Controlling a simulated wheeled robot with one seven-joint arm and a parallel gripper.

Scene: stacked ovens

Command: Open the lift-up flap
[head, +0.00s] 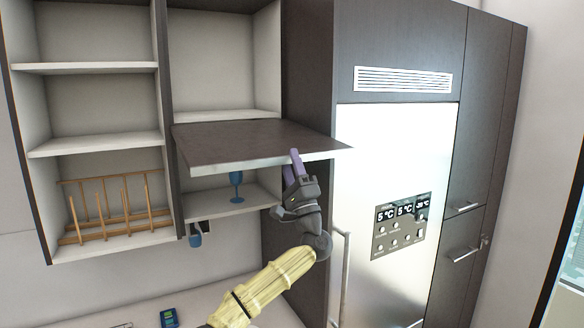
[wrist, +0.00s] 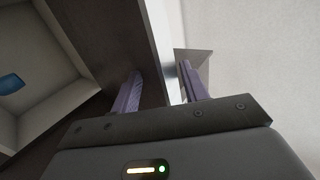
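The lift-up flap (head: 250,143) is a dark panel with a pale front edge. It stands out nearly level from the wall cabinet, raised, with the compartment under it showing. My gripper (head: 294,160) is at the right part of the flap's front edge, fingers pointing up. In the wrist view, the purple fingers of my gripper (wrist: 165,88) are spread apart. The flap's pale edge (wrist: 160,50) runs up between them. I cannot tell whether either finger touches the flap.
A blue goblet (head: 237,185) stands on the shelf under the flap. A wooden rack (head: 112,210) is in the left cabinet. A blue mug (head: 195,238) hangs below. The tall fridge (head: 390,165) with a vertical handle is close on the right.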

